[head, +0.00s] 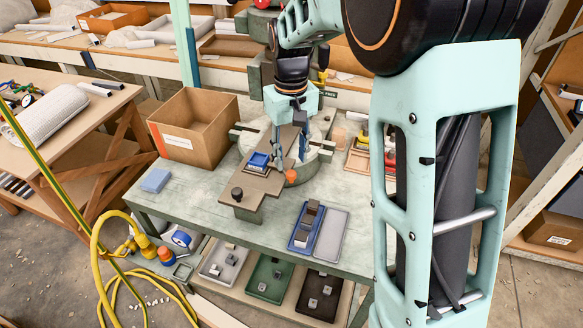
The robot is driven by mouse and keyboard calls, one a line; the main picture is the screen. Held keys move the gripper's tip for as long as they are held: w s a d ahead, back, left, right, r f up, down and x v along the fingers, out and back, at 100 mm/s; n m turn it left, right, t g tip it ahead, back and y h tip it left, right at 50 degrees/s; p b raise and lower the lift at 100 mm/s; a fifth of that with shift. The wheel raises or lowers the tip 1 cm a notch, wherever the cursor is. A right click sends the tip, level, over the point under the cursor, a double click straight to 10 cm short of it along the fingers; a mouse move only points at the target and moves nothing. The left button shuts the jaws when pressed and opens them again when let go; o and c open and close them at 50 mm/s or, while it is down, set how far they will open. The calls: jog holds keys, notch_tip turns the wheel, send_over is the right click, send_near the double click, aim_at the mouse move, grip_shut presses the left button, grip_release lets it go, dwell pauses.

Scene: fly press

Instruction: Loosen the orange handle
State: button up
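The orange handle (291,176) shows as a small orange knob beside the brown plate of the fly press on the green workbench. My gripper (290,160) points down just above it, with its two fingers apart. The fingertips look very close to the handle, but I cannot tell whether they touch it. My arm hides part of the press behind the gripper.
An open cardboard box (193,128) stands left of the press, with a blue block (155,180) in front. The bench front left is clear. A yellow hose (98,245) hangs left.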

aim_at(291, 172)
jog(key=shift+f, duration=2.4)
grip_shut()
